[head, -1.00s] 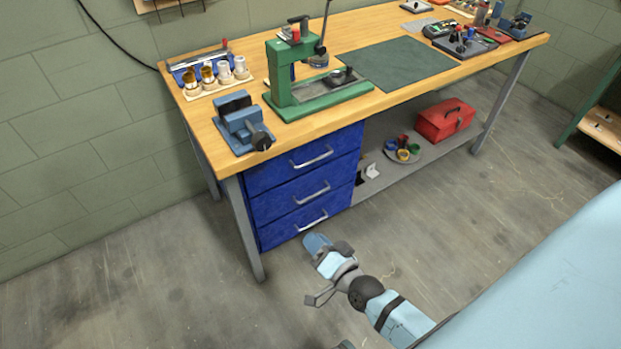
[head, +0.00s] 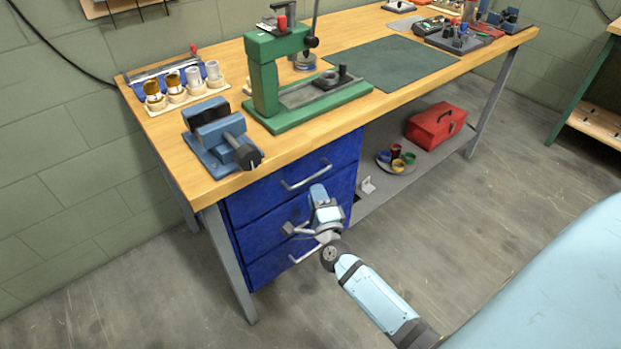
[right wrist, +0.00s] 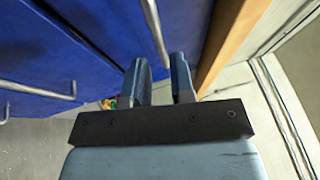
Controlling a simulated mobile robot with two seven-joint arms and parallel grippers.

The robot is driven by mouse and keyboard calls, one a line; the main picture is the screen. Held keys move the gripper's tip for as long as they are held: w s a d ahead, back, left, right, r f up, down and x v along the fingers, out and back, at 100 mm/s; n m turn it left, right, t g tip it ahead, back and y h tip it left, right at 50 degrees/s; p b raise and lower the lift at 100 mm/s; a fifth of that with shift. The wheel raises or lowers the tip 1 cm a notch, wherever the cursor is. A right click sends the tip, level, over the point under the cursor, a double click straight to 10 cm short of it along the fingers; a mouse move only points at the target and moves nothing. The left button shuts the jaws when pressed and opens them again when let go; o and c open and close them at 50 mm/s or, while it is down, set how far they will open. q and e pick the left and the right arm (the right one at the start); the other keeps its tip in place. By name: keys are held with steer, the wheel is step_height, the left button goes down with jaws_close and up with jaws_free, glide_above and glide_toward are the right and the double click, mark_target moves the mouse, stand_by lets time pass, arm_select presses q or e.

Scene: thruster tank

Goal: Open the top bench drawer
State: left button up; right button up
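The top bench drawer (head: 258,196) is the upper of several blue drawers under the bench's left half. Its front looks flush with the others, so it appears closed. Its silver bar handle (head: 305,176) shows in the head view. My right gripper (head: 318,190) is just below and in front of that handle. In the right wrist view the two fingers (right wrist: 159,80) are apart with nothing between them. The handle bar (right wrist: 154,30) lies just beyond the fingertips, in line with the gap; I cannot tell whether they touch. My left gripper is not in view.
The wooden bench top (head: 190,150) overhangs the drawers, with a blue vise (head: 215,140) and green press (head: 300,115) on it. Lower drawer handles (head: 306,250) stick out below. A red toolbox (head: 436,125) sits on the lower shelf. The floor in front is clear.

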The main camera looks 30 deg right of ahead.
mark_target(311, 178)
steer(key=x, duration=0.6)
jaws_close()
